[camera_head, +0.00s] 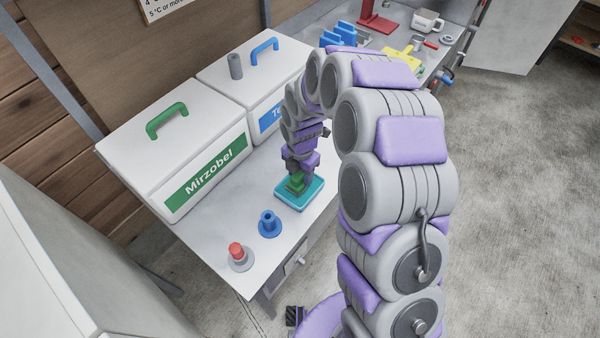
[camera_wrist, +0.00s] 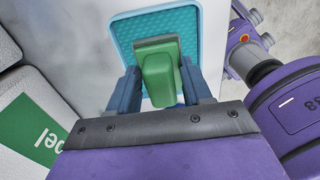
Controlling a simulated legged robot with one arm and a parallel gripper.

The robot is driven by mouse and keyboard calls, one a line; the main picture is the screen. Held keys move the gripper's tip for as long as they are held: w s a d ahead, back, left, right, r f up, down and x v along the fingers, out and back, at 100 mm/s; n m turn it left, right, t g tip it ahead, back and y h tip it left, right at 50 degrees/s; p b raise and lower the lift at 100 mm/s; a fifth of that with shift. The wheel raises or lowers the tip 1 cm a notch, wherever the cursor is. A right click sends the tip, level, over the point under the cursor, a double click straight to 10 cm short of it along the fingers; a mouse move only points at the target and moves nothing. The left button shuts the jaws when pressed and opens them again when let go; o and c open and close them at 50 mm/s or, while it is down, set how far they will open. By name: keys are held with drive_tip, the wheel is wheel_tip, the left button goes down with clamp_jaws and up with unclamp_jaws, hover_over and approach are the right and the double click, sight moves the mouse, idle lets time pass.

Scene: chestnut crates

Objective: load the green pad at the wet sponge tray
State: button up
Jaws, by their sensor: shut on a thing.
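The wet sponge tray (camera_head: 300,197) is a teal, shallow square tray on the bench near its front edge. In the wrist view the tray (camera_wrist: 194,14) has a blue textured inside. My gripper (camera_head: 297,178) points down over the tray. In the wrist view my gripper (camera_wrist: 162,88) is shut on a green block-like piece, the green pad (camera_wrist: 158,80), with one finger at each side. The pad (camera_head: 296,185) is over the tray; I cannot tell whether it touches the tray's blue surface.
Behind the tray stand a white box (camera_head: 140,135) labelled Mirzobel and a second white box (camera_head: 222,72) with a blue handle. A blue peg (camera_head: 269,222) and a red-topped peg (camera_head: 238,255) stand left of the tray. Tools and a mug (camera_head: 428,21) lie at the far end.

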drive_tip(key=shift+r+p, duration=1.55)
drive_tip(key=shift+r, duration=1.5)
